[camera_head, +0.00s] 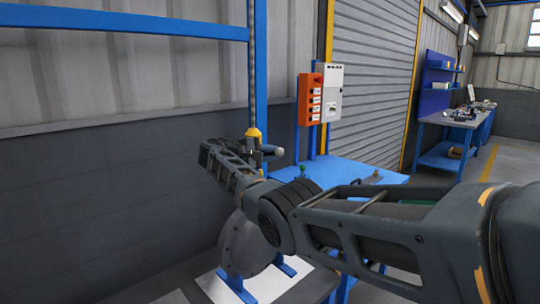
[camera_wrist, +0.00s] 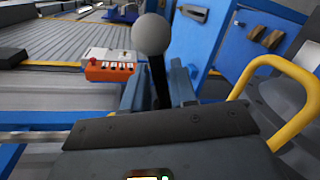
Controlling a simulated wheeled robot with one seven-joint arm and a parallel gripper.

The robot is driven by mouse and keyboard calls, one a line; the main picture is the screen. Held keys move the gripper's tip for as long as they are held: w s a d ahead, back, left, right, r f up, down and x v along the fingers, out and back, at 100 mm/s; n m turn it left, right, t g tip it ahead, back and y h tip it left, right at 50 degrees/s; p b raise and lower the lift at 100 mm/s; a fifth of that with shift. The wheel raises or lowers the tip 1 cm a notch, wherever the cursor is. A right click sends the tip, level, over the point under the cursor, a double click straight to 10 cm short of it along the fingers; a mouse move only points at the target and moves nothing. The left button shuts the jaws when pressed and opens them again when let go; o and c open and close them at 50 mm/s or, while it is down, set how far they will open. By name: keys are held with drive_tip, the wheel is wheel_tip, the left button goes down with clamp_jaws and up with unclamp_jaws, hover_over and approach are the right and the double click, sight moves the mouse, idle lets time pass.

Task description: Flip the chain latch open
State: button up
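The chain latch shows in the head view as a yellow fitting (camera_head: 253,133) at the lower end of a hanging chain (camera_head: 252,60). A pale ball knob (camera_head: 279,151) sits just right of it; the knob (camera_wrist: 151,34) also shows in the wrist view, on a dark stem (camera_wrist: 158,85). My gripper (camera_head: 262,152) is at the latch. In the wrist view, my gripper's fingers (camera_wrist: 158,84) stand on either side of the stem, below the ball. Whether they press on the stem is unclear. The arm hides part of the latch in the head view.
A yellow curved bar (camera_wrist: 268,85) stands close on the right in the wrist view. A grey round flanged shell (camera_head: 243,248) stands below my arm. An orange control box (camera_head: 309,98) is on a post behind, above a blue table (camera_head: 345,170). A grey wall is at left.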

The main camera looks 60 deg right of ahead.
drive_tip(key=shift+o, duration=0.6)
drive_tip(key=b+v, duration=0.1)
drive_tip(key=v, duration=0.6)
drive_tip(key=shift+w+a, duration=0.15)
drive_tip(key=shift+a, duration=0.2)
drive_tip(key=shift+r, duration=0.1)
